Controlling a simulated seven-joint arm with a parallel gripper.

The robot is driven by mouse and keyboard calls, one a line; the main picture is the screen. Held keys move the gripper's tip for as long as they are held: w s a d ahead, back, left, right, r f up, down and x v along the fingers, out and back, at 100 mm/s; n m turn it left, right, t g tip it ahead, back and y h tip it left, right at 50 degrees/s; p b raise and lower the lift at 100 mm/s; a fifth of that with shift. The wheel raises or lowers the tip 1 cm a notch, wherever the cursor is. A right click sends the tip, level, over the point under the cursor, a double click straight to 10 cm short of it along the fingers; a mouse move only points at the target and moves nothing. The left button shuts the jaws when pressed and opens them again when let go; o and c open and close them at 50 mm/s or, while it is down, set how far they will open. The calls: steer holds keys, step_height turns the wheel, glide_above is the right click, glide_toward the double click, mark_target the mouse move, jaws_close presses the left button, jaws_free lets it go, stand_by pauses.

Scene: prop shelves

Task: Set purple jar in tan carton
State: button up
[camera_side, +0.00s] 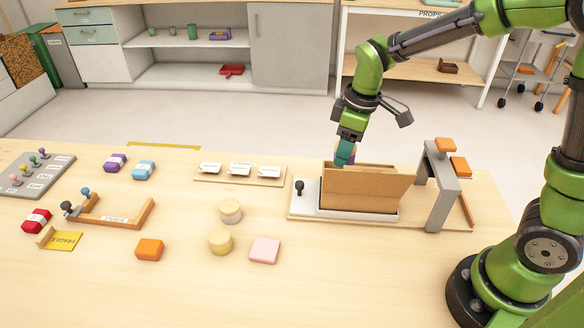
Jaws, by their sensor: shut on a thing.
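The tan carton (366,190) stands open on a white and grey base at the right of the table, with a tall flap raised. My gripper (345,158) points down at the carton's back left, with its tips at about rim height. It is shut on what looks like the purple jar (353,154), of which only a small purple sliver shows beside the teal fingers. The fingers and the carton's wall hide the rest, and I cannot tell whether the jar is inside the rim.
A grey arch (438,188) with orange blocks stands right of the carton. A black knob (299,187) stands at its left. Two pale yellow cylinders (220,242), a pink block (265,250) and an orange block (150,249) lie in front. A purple bundle (115,162) lies far left.

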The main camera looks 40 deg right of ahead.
steer(key=shift+f, duration=4.9)
steer(key=shift+f, duration=0.55)
steer(key=o, duration=1.2)
steer(key=shift+c, duration=0.2)
steer(key=c, duration=0.4)
steer(key=shift+o, duration=0.2)
steer(key=shift+r, duration=0.15)
steer(key=shift+r, duration=6.2)
steer(key=shift+r, duration=0.1)
